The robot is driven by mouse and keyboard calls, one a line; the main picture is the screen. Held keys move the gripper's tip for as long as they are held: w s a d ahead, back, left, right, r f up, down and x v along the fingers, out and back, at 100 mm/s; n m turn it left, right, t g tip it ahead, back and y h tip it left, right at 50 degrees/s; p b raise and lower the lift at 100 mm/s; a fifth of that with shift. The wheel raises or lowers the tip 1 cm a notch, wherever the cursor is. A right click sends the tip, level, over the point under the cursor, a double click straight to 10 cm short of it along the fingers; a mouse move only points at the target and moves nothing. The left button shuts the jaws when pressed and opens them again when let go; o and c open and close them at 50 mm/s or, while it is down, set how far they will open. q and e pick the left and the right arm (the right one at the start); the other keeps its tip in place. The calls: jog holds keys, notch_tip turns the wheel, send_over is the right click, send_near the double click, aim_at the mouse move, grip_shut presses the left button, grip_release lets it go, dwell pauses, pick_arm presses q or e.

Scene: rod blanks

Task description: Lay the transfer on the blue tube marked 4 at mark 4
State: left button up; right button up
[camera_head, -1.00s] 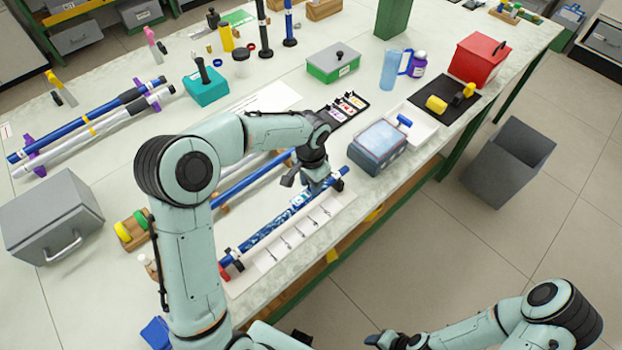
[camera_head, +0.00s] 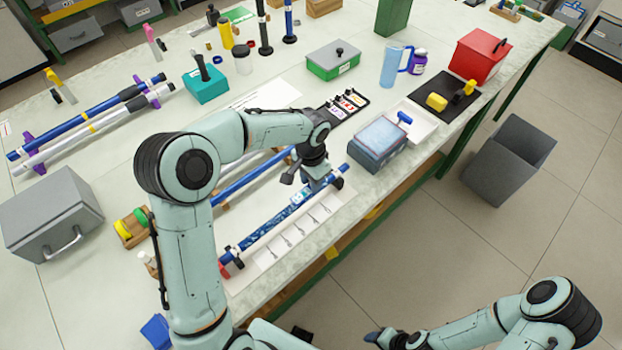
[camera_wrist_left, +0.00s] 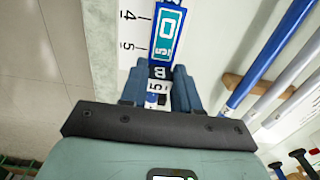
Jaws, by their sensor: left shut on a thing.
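The blue tube (camera_head: 262,230) lies slantwise in supports along a white sheet of marks (camera_head: 292,240) near the bench's front edge. Its own number is not legible. My left gripper (camera_head: 318,184) is over the tube's upper right part, shut. In the left wrist view, its fingers (camera_wrist_left: 158,82) close around the near end of a blue-and-teal transfer (camera_wrist_left: 167,35) with a white frame. The transfer lies lengthwise over the tube beside marks 4 (camera_wrist_left: 128,15) and 5 (camera_wrist_left: 128,46). I cannot tell whether it touches the tube. My right gripper (camera_head: 374,338) is low, away from the bench; its jaws are unclear.
Another blue tube (camera_head: 245,182) lies parallel behind. A card holder (camera_head: 344,104), a blue-lidded box (camera_head: 378,142) and a white tray (camera_head: 410,122) stand to the right. A grey metal box (camera_head: 50,215) and yellow and green rolls (camera_head: 130,226) stand left.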

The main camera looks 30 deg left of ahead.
pick_arm(q)
jog(key=shift+f+b, duration=0.3)
jog(key=shift+f, duration=0.4)
pick_arm(e)
jog(key=shift+s+f, duration=0.3)
jog(key=shift+f, duration=0.1)
dwell(1.0)
pick_arm(q)
jog(key=shift+r, duration=0.1)
jog(key=shift+w+r+p, duration=0.1)
jog(key=shift+r+p, duration=0.6)
jog(key=shift+r, duration=0.75)
jog(key=shift+r+p, duration=0.85)
jog(key=shift+r, duration=1.2)
pick_arm(e)
jog(key=w+r, duration=0.4)
